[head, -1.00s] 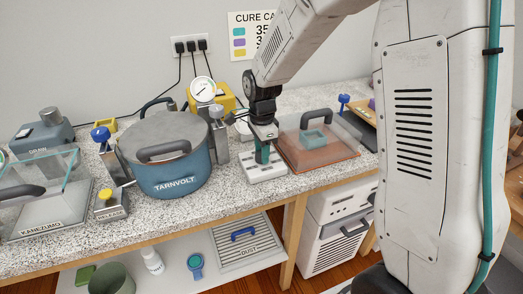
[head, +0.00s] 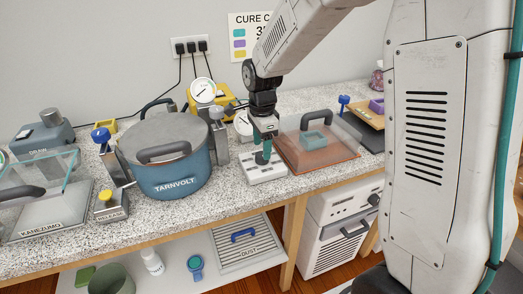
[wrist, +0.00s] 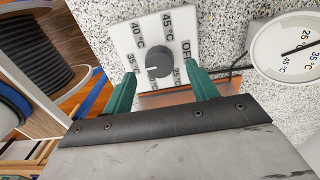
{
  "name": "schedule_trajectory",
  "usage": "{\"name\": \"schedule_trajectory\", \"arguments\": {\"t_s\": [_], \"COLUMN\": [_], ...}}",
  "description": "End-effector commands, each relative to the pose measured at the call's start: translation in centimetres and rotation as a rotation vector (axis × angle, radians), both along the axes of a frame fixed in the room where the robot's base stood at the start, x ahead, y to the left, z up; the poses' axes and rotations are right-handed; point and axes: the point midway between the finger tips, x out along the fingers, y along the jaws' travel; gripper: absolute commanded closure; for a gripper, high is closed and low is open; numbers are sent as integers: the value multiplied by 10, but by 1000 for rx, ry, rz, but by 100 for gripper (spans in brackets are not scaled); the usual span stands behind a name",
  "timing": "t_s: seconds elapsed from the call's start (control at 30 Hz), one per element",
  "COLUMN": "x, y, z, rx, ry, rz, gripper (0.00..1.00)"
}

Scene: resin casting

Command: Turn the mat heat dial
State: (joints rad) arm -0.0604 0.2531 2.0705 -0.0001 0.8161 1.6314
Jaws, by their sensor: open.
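The mat heat dial is a dark grey round knob (wrist: 158,60) on a white control box (head: 266,172). In the wrist view, temperature marks and OFF are printed around it. The knob's pointer is too small to read for certain. My gripper (wrist: 159,72) has its two green fingers apart, one on either side of the knob. Whether they touch it cannot be told. In the head view, my gripper (head: 263,157) points down over the box, and its fingers partly hide the knob.
A round thermometer (wrist: 298,50) lies close beside the box. The orange mat under a clear cover (head: 318,150) is just right of the box. The blue TARNVOLT pot (head: 168,172) and a pressure gauge (head: 203,90) stand to the left. The bench edge is in front.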

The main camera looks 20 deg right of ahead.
Motion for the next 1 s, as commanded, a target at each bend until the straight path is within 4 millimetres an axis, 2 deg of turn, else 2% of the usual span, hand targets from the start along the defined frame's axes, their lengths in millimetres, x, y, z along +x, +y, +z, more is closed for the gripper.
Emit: {"name": "schedule_trajectory", "arguments": {"t_s": [0.03, 0.2, 0.33, 0.87, 1.0], "x": [1, 1, 0, 0, -2], "y": [0, 0, 0, 0, 0], "z": [11, 37, 48, 50, 50], "rx": [0, 0, 0, 0, 0], "ry": [-3, -3, 0, 0, 12], "rz": [0, 0, 0, 8, 123], "gripper": [42, 42, 42, 42, 42]}}
